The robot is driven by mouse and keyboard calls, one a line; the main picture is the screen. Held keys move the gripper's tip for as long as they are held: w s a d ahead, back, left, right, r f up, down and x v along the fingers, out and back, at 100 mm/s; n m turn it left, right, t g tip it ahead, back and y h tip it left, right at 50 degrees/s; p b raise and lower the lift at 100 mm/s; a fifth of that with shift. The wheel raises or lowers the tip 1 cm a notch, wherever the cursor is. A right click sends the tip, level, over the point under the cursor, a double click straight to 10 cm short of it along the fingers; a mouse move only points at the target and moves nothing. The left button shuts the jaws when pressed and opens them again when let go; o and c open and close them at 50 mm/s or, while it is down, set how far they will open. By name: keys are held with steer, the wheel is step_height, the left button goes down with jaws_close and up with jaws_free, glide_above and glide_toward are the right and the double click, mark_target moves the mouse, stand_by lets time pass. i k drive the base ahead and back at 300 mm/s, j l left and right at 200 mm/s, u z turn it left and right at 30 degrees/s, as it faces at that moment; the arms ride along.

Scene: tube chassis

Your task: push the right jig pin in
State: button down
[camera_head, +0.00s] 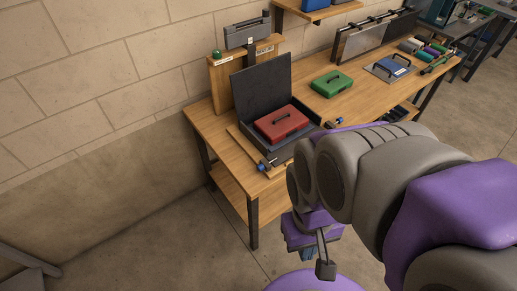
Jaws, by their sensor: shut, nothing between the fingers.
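The right jig pin (330,125), with a small blue end, shows at the right corner of the black open case, close to my arm. How far in it sits is too small to tell. Another blue-ended pin (264,166) is at the case's front left corner. The case (262,88) stands lid up on a wooden board, with a red box (282,122) in it. My gripper (325,268) hangs below my arm in front of the bench, shut and empty, apart from the pins. My arm hides part of the bench beside the right pin.
The wooden bench (207,122) runs along the block wall. A green case (332,83) and a blue case (392,67) lie farther right. An upright wooden panel (222,85) stands behind the black case.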

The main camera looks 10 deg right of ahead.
mark_target(338, 121)
steer(key=l+u, duration=0.2)
steer(key=u, duration=0.15)
steer(key=l+u, duration=0.25)
steer(key=u, duration=0.15)
steer(key=l+u, duration=0.45)
steer(key=l, duration=0.3)
steer(key=k+l+u, duration=0.1)
steer(key=l, duration=0.3)
steer(key=k+l+u, duration=0.15)
steer(key=l, duration=0.25)
steer(key=l+u, duration=0.1)
steer(key=l, duration=0.3)
steer(key=k+l+u, duration=0.1)
steer(key=l, duration=0.25)
steer(key=k+l+u, duration=0.1)
steer(key=l, duration=0.25)
steer(key=k+l, duration=0.15)
steer(key=l, duration=0.2)
steer(key=k+l, duration=0.15)
steer(key=l, duration=0.2)
steer(key=k+l, duration=0.1)
steer(key=l, duration=0.25)
steer(key=k+l, duration=0.15)
steer(key=l, duration=0.2)
steer(key=k+l, duration=0.15)
steer(key=l, duration=0.2)
